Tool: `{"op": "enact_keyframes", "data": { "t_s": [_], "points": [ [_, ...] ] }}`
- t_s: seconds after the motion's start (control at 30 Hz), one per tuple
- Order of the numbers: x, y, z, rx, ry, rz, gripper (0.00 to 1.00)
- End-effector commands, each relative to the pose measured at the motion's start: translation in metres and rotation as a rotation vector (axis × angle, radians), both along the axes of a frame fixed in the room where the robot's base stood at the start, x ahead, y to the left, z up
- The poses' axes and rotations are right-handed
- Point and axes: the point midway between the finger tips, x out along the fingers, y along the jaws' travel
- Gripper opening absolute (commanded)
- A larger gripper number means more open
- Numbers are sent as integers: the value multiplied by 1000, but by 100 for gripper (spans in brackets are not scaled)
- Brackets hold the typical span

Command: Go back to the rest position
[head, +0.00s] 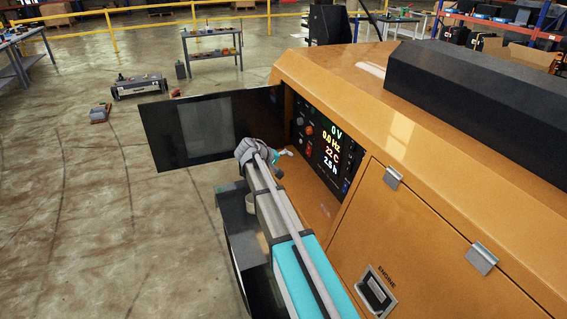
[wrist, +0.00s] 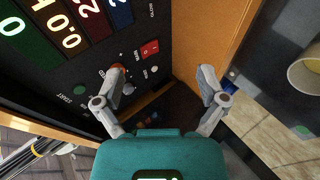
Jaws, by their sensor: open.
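My gripper (wrist: 161,82) is open and empty in the wrist view, its two grey fingers spread wide apart. It is in front of the black control panel (wrist: 70,45) of the light tower. In the head view my gripper (head: 285,153) is small, beside the lit panel (head: 325,148), which reads 0 V, 0.0 Hz, 22 C and 2.5 h. The left fingertip overlaps a red-orange knob (wrist: 118,67) in the wrist view; I cannot tell whether they touch. The orange light tower body (head: 430,215) fills the right of the head view.
The dark panel door (head: 165,135) stands open left of the control panel. A latched engine door (head: 400,225) is nearer on the orange side. A pale cup-like object (wrist: 305,72) shows at the right of the wrist view. Open concrete floor (head: 70,220) lies left.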

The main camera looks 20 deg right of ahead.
Motion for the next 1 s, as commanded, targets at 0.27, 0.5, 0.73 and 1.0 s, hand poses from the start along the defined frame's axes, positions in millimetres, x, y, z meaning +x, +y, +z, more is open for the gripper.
{"op": "enact_keyframes", "data": {
  "t_s": [0.27, 0.5, 0.73, 1.0],
  "points": [
    [0, 0, 0, 0, 0, 0, 91],
    [-4, 1, -1, 8, 1, -1, 91],
    [-45, 15, -16, 117, 21, -23, 91],
    [-148, 61, -49, 417, 88, -73, 91]
  ]
}}
